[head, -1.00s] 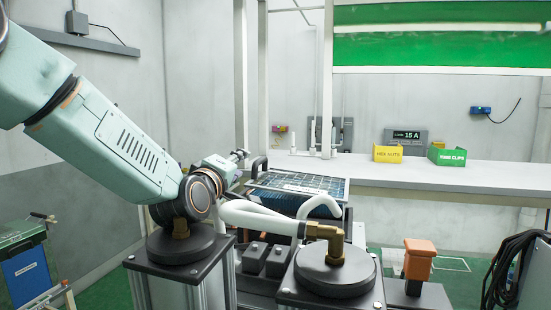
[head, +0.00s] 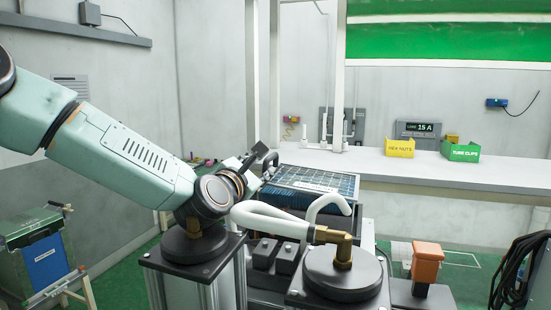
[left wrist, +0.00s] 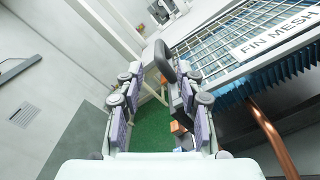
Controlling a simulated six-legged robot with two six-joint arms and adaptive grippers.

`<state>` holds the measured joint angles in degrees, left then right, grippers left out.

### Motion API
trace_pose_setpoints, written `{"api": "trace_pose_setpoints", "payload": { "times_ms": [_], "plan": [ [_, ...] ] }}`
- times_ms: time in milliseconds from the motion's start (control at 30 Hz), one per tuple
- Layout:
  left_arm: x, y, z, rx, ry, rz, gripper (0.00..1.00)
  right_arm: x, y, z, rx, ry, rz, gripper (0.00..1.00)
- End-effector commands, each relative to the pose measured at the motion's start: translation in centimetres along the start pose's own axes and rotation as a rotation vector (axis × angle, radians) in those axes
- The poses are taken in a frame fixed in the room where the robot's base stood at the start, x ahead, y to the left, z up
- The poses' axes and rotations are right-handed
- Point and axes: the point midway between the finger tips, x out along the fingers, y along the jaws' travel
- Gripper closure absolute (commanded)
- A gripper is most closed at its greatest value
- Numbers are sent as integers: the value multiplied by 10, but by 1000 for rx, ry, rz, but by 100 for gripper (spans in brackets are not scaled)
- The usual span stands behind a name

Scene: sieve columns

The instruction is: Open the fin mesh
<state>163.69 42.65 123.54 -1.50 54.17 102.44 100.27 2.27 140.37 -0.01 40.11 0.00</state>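The fin mesh (head: 315,180) is a flat framed grid panel lying over a dark unit with blue fins. In the left wrist view the mesh (left wrist: 235,35) carries a white label reading FIN MESH. A black handle (left wrist: 165,61) stands at its left edge. My left gripper (head: 264,158) is at that edge in the head view. In the left wrist view the left gripper (left wrist: 160,88) is open, with the handle ahead of the gap, nearer the right finger. I cannot tell whether that finger touches it. The mesh lies closed over the fins. My right gripper is not in view.
Two black-topped columns (head: 343,272) stand in front, with a white hose (head: 270,222) and brass elbow. An orange block (head: 427,262) is at the right. A long bench (head: 450,175) behind holds yellow and green bins. A copper pipe (left wrist: 270,135) runs below the fins.

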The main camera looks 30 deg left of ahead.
Motion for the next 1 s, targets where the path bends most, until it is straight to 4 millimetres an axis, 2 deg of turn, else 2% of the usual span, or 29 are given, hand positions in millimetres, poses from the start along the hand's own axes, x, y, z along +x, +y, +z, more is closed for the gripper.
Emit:
{"api": "trace_pose_setpoints", "payload": {
  "times_ms": [500, 667, 933, 1000],
  "plan": [
    [66, 1, 1, 7, 1, 0, 63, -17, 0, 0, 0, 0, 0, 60],
    [74, -1, 2, 6, -2, -2, 63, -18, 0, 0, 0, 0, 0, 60],
    [74, -1, 1, 4, -2, -2, 63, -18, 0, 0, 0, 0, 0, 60],
    [74, -1, 1, 4, -2, -1, 68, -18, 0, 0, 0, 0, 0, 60]
  ]
}}
